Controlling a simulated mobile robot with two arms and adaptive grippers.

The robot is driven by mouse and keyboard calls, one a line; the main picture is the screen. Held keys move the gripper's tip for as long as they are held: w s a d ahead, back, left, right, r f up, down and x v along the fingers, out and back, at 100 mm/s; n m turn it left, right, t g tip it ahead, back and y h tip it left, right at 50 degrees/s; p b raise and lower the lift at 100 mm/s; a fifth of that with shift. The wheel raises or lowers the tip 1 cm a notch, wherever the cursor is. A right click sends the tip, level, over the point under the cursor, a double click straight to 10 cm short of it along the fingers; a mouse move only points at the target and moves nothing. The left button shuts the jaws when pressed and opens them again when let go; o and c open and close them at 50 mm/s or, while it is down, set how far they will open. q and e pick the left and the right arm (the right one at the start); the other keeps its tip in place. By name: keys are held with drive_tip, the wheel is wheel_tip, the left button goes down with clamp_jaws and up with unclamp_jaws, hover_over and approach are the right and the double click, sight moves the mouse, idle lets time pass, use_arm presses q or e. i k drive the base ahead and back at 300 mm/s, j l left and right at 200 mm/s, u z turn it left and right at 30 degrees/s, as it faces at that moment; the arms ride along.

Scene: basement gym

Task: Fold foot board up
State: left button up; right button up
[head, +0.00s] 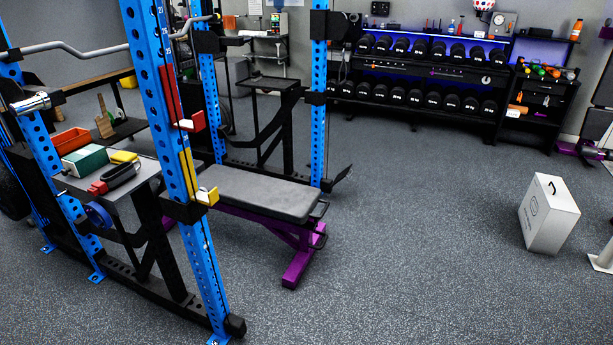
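No part is plainly a foot board. A small dark plate (341,179) sticks out at an angle beside the foot of the rear right blue upright (319,125); I cannot tell whether it is the foot board. A black flat-topped stand (270,84) with a bent black frame stands inside the rack, its top roughly level. Neither of my grippers is in view.
A padded bench (255,192) on a purple frame reaches out of the blue rack (165,100). A side shelf (75,182) holds boxes. A white box (549,214) stands on the floor at right. A dumbbell rack (430,75) lines the back wall. The middle floor is clear.

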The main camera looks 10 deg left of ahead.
sight(344, 174)
drive_tip(key=i+l+u, duration=0.55)
drive_tip(key=l, duration=0.2)
drive_tip(key=i+l+u, duration=0.3)
drive_tip(key=l, duration=0.15)
drive_tip(key=k, duration=0.1)
